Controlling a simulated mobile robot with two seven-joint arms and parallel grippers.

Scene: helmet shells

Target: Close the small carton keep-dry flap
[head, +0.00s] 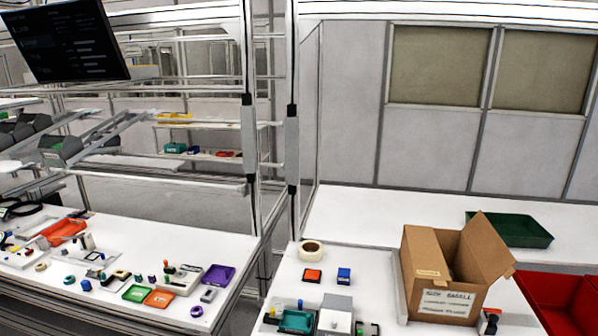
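A small brown cardboard carton (418,262) stands upright on the white table at the right. Its top is open, and one flap (486,248) sticks up and leans out to the right. Part of the inside shows as a dark gap between the left part and this flap. A white label with black handwriting (446,301) is on the front face, too small to read surely. Neither of my grippers shows in the head view.
A green tray (519,231) lies behind the carton, and a red bin (562,303) is at its right. A tape roll (312,250), small orange and blue blocks and a teal tray (297,321) are left of it. A dark small object (490,319) is by its front right corner.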

